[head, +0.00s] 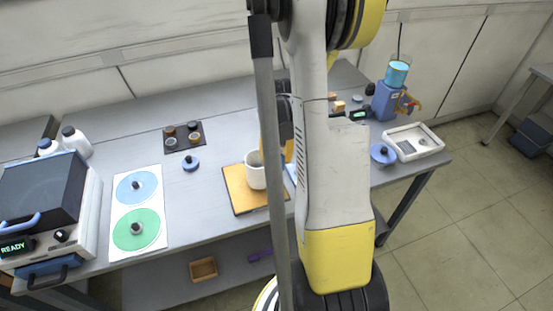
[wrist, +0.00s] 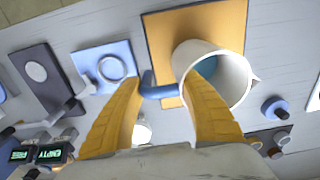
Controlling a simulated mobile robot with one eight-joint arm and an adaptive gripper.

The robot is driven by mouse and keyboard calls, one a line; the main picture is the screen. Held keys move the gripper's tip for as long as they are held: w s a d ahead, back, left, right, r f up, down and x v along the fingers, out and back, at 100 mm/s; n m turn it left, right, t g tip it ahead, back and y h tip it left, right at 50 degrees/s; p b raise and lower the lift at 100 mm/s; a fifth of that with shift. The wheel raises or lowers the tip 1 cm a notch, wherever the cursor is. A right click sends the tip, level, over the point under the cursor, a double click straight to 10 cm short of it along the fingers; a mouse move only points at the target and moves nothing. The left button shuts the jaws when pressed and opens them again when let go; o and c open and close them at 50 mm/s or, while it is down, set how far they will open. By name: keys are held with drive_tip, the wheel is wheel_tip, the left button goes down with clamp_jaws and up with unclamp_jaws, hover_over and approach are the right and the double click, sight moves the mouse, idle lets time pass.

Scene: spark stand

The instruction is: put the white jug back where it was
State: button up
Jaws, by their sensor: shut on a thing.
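The white jug (head: 255,172) is over the orange board (head: 238,198) in the head view. I cannot tell whether its base touches the board. In the wrist view the jug (wrist: 235,82) shows its open rim, a spout on the right and something blue inside, with the orange board (wrist: 160,40) behind it. My gripper (wrist: 160,88) has its two yellow fingers around the jug's blue handle (wrist: 160,91), on the side away from the spout. In the head view my arm hides most of the gripper.
A white sheet with blue and green discs (head: 137,229) lies left of the board. A small blue knobbed piece (head: 190,163) and a dark tray (head: 170,131) with several knobs stand behind it. A blue dispenser (head: 386,103) and white tray (head: 424,148) are at the right.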

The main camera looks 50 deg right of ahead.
drive_tip(key=shift+f+b, duration=0.6)
drive_tip(key=shift+f, duration=0.05)
drive_tip(key=o, duration=1.5)
drive_tip(key=shift+c, duration=0.2)
